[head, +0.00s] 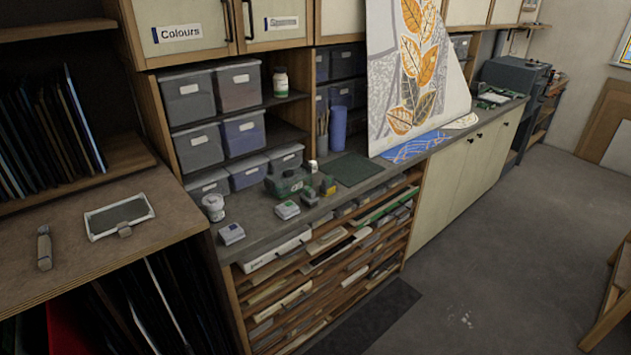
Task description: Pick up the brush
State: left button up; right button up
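A small upright-lying tool with a narrow grey-brown body (44,248) rests on the wooden counter at the left; it may be a brush, but it is too small to tell. Several thin brush-like handles (323,122) stand upright in a holder (322,144) at the back of the dark worktop, beside a blue cylinder (338,128). Their tips are too small to make out. Neither of my grippers shows in the head view.
A framed tray (119,216) lies on the wooden counter (75,275). The dark worktop (262,212) holds a white jar (213,207), a green case (286,183), small boxes and a dark green mat (352,169). The floor (500,250) at right is largely clear.

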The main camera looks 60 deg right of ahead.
aim_at(309, 197)
jog(key=l+u, duration=0.1)
jog(key=l, duration=1.35)
